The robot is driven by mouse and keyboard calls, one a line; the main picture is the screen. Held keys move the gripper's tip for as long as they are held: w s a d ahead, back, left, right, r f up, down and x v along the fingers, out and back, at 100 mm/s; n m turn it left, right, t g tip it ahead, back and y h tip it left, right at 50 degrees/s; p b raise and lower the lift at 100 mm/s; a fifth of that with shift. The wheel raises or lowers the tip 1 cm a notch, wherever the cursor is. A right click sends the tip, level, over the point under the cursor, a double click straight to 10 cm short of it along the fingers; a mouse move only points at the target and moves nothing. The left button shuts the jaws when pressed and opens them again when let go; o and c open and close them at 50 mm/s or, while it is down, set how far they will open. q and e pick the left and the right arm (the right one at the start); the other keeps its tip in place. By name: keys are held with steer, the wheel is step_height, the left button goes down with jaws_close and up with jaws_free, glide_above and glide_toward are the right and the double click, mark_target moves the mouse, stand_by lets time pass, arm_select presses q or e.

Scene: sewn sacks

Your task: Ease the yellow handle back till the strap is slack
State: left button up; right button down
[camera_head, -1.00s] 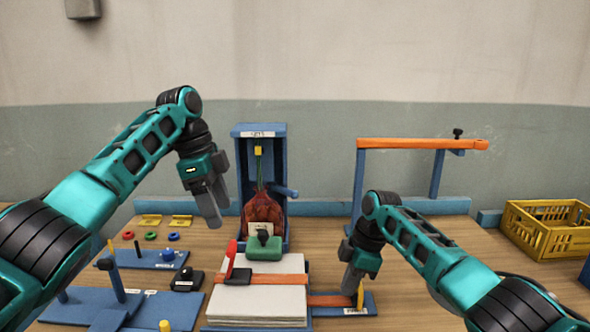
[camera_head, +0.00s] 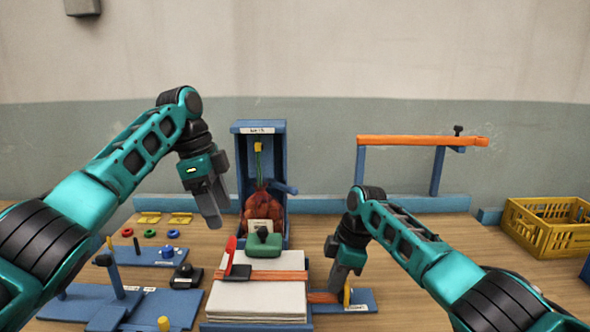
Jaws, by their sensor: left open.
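The yellow handle (camera_head: 347,297) stands upright on the blue plate right of the white stack. My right gripper (camera_head: 337,288) is down at it, its fingers partly hiding it, and appears shut on it. The orange strap (camera_head: 320,297) runs from beside the handle towards the stack. An orange band (camera_head: 285,276) crosses the top of the stack, its surface looking streaked; I cannot tell how tight it is. My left gripper (camera_head: 216,207) is open and empty in the air, left of the blue frame.
The blue frame (camera_head: 237,170) holds a reddish sack (camera_head: 266,210). A green block (camera_head: 264,244) and a red lever (camera_head: 230,250) are by the white stack (camera_head: 256,301). An orange-topped rack (camera_head: 420,141) stands behind my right arm. A yellow crate (camera_head: 545,235) is far right.

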steer(key=shift+a+b, duration=0.5)
steer(key=shift+a, duration=0.6)
steer(key=c, duration=1.9)
jaws_free()
steer(key=o, duration=0.8)
steer(key=p+v, duration=0.3)
steer(key=shift+p+v, duration=0.5)
steer(key=shift+v, duration=1.5)
